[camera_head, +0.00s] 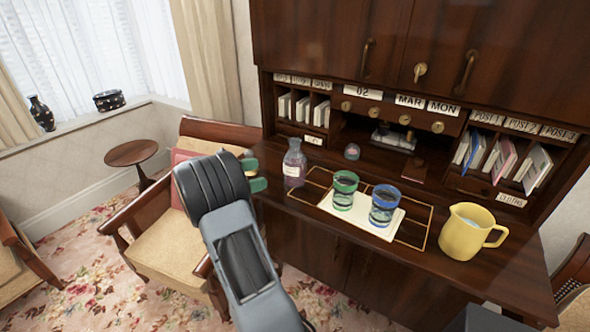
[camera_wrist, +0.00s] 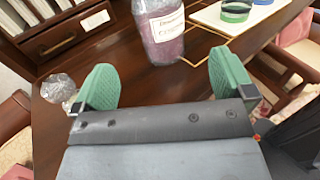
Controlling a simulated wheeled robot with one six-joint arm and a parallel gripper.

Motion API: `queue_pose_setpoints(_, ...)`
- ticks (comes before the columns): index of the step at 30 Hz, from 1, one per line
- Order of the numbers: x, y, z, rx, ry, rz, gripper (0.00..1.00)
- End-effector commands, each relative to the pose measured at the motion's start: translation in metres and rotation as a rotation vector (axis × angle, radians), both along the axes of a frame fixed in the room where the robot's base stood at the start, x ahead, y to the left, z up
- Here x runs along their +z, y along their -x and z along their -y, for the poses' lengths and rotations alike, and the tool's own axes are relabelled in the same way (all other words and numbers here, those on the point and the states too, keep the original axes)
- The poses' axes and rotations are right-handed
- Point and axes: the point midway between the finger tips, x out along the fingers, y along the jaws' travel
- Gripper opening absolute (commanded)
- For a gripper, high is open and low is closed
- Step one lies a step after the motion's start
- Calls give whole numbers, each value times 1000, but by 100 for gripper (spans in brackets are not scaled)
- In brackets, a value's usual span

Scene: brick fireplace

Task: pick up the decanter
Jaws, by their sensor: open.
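The decanter is a clear glass bottle (camera_head: 294,163) with a pale label and purplish contents. It stands upright at the left end of the dark desk top, left of the two glasses. In the wrist view the decanter (camera_wrist: 160,32) is just beyond my fingertips, roughly between them, with its top cut off by the frame. My gripper (camera_head: 258,174) is at the desk's left edge, its green fingers pointing toward the decanter. In the wrist view my gripper (camera_wrist: 160,82) is open and empty, the green pads wide apart and not visibly touching the decanter.
A green-rimmed glass (camera_head: 344,190) and a blue-rimmed glass (camera_head: 384,205) stand on a white sheet (camera_head: 361,215) right of the decanter. A yellow jug (camera_head: 466,232) is farther right. A small glass object (camera_head: 352,152) lies behind. An armchair (camera_head: 172,250) is left of the desk.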

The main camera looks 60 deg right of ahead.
Motion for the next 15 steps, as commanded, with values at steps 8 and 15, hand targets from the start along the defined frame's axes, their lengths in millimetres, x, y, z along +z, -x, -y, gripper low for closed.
queue_pose_setpoints(8,2,30,38,-3,-1,-1,100)
queue_pose_setpoints(15,0,39,51,0,-1,1,100)
